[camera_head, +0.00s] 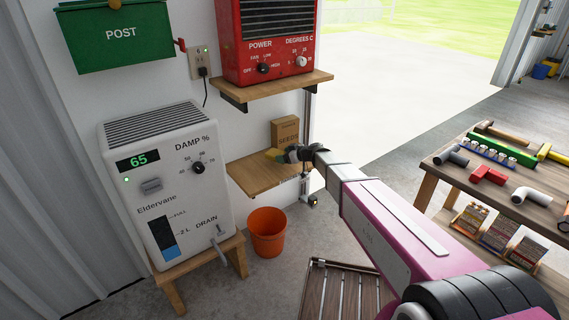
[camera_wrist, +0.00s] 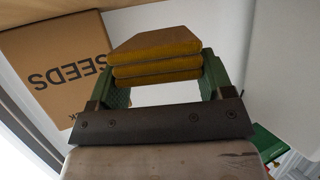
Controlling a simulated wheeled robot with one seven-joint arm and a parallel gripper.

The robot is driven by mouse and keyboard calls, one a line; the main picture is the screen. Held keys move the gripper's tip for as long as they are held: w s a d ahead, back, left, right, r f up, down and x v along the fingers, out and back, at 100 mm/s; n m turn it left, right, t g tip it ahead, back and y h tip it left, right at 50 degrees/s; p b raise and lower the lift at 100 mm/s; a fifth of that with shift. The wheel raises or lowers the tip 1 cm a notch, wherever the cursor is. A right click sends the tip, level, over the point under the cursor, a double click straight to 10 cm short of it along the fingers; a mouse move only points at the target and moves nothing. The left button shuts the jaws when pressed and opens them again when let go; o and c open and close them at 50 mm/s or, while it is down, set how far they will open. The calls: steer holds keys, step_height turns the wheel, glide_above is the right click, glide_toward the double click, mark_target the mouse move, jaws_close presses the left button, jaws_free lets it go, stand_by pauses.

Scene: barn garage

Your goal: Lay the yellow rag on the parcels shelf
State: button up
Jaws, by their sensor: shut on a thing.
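The yellow rag (camera_wrist: 155,62) is a folded stack of mustard layers, held between the green fingers of my gripper (camera_wrist: 160,80) in the wrist view. In the head view the rag (camera_head: 273,154) shows as a small yellow patch at the tip of my gripper (camera_head: 281,156), over the low wooden shelf (camera_head: 255,178) on the wall. The shelf's front edge carries lettering too small to read. I cannot tell whether the rag touches the shelf.
A cardboard SEEDS box (camera_head: 286,131) stands at the back of the low shelf, close to my gripper; it also shows upside down in the wrist view (camera_wrist: 60,75). A red heater (camera_head: 268,40) sits on the upper shelf (camera_head: 285,88). An orange bucket (camera_head: 268,232) and white dehumidifier (camera_head: 165,185) stand nearby.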

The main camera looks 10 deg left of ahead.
step_height(320, 180, down, 4)
steer(key=shift+f, duration=0.1)
stand_by(0.4)
steer(key=o, duration=0.9)
steer(key=v, duration=1.2)
steer(key=s+d+m+g+h, duration=0.1)
steer(key=s+d+m+h, duration=0.3)
steer(key=s+d, duration=0.3)
steer(key=s+d+f+m+g+h, duration=0.1)
steer(key=s+d+m+h, duration=0.3)
steer(key=s+d, duration=0.4)
steer(key=s+d+f+m+g+h, duration=0.1)
steer(key=s+d+m+h, duration=0.4)
steer(key=d, duration=1.3)
steer(key=s+m+g, duration=0.1)
steer(key=s, duration=0.1)
steer(key=shift+s+d+f, duration=0.25)
steer(key=shift+s+d, duration=0.05)
steer(key=shift+d, duration=0.05)
